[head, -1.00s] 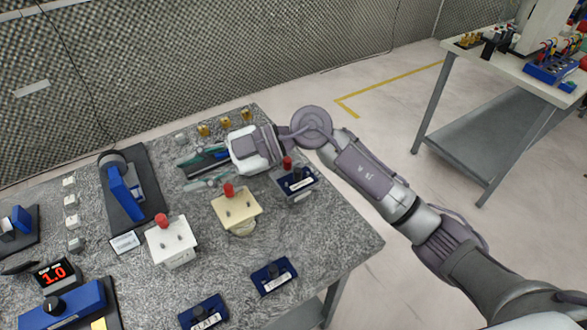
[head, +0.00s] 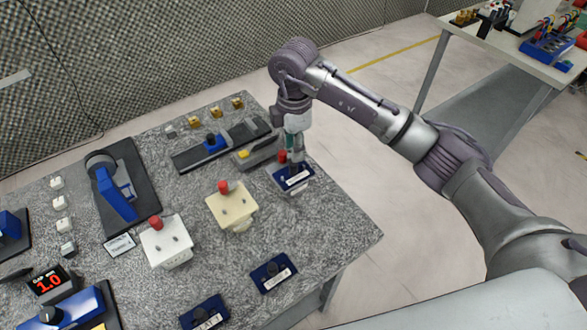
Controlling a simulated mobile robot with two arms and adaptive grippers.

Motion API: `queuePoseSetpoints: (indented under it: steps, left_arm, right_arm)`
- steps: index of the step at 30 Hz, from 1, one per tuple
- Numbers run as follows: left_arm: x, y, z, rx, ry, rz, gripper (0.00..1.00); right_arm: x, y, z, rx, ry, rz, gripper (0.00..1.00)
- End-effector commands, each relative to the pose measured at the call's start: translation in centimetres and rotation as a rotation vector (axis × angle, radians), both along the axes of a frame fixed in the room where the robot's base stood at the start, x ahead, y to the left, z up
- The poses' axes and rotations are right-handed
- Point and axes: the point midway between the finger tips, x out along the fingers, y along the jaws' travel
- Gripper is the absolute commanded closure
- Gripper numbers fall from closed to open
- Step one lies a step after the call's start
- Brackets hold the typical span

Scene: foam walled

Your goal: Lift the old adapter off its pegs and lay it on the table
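Which block is the old adapter cannot be told for certain. A dark blue block with a red knob and a white label (head: 295,178) stands near the table's right edge. My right gripper (head: 291,158) points down just above it, close beside its red knob. Contact and finger opening are too small to make out. A cream block with a red knob (head: 234,208) and a white block with a red knob (head: 166,245) stand to the left. The speckled grey table (head: 225,270) carries them all. My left gripper is out of view.
Two blue labelled pieces (head: 273,273) (head: 205,313) lie near the front edge. A dark rail with a blue slider (head: 212,144) lies behind the blocks, with small brass pieces (head: 213,112) beyond. Another blue device on a black base (head: 117,195) stands left. Bare table lies right of the cream block.

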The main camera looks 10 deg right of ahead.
Motion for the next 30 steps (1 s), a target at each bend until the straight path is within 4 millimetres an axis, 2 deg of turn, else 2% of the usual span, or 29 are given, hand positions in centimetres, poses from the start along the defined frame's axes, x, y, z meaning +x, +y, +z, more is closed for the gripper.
queuePoseSetpoints:
  steps: [8,12,15,24,26,30]
  left_arm:
    - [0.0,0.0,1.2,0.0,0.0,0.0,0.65]
    - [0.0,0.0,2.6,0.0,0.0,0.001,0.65]
    - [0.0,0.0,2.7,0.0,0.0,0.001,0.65]
    - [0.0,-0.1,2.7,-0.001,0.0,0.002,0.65]
    - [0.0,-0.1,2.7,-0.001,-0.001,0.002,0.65]
    - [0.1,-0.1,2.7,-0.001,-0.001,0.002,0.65]
  right_arm:
    - [-0.3,0.2,-2.1,0.001,0.003,0.001,0.65]
    - [-0.6,0.4,-4.2,0.001,0.003,0.002,0.65]
    - [-0.5,0.4,-5.6,0.001,0.002,0.001,0.65]
    - [-0.4,0.4,-6.4,0.001,-0.002,0.002,0.65]
    - [-0.4,0.4,-6.4,0.002,-0.002,0.002,0.72]
    - [-0.4,0.4,-6.4,0.002,-0.002,0.002,0.95]
